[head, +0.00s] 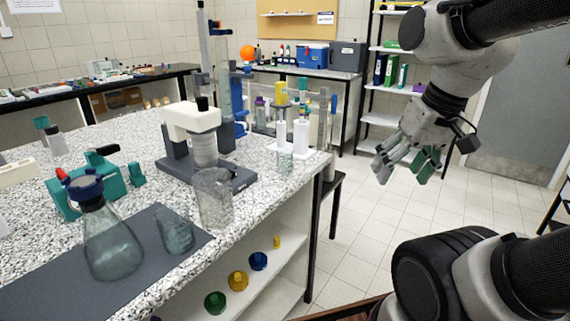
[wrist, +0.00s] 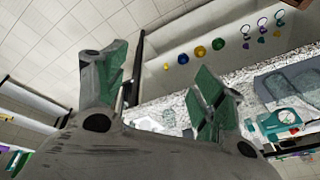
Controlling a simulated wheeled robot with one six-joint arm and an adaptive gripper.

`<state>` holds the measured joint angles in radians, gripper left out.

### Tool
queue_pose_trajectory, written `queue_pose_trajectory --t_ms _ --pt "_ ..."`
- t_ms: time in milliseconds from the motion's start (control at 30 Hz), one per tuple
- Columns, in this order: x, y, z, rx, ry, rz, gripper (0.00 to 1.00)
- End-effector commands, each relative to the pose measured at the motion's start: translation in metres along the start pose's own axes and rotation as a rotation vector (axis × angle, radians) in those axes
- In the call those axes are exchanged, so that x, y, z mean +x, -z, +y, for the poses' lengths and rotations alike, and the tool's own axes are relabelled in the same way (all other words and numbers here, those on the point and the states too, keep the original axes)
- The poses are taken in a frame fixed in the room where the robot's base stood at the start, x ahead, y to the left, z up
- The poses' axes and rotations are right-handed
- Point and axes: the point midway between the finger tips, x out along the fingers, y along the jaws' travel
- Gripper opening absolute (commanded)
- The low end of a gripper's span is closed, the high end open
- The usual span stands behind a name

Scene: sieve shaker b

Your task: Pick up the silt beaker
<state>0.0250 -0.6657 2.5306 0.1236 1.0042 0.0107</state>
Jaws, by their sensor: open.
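A clear glass beaker (head: 214,198) stands upright on the speckled counter near its front edge in the head view. No label shows, so I cannot tell which is the silt beaker. My gripper (head: 402,168) is open and empty in the air over the floor, right of the counter and well apart from both beakers. In the wrist view my gripper (wrist: 166,72) has its green-padded fingers spread, with the counter edge behind.
A conical flask (head: 108,245) stands on the mat. Behind the beakers is a white-and-grey device (head: 195,125), with a rack of cylinders (head: 290,120) beyond. Coloured round items (head: 238,281) sit on the shelf below the counter.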

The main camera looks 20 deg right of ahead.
Motion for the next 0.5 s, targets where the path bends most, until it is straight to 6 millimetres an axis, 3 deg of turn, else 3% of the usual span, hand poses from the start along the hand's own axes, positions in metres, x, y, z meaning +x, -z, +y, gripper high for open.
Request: queue_pose_trajectory --t_ms 167,267,367,500 --pt "0.044 -0.003 -0.052 0.304 0.234 -0.269 0.70" --pt "0.063 0.006 -0.088 0.511 0.389 -0.415 0.70" --pt "0.080 0.028 -0.121 0.727 0.545 -0.542 0.70" --pt "0.105 0.077 -0.153 1.041 0.769 -0.685 0.70"
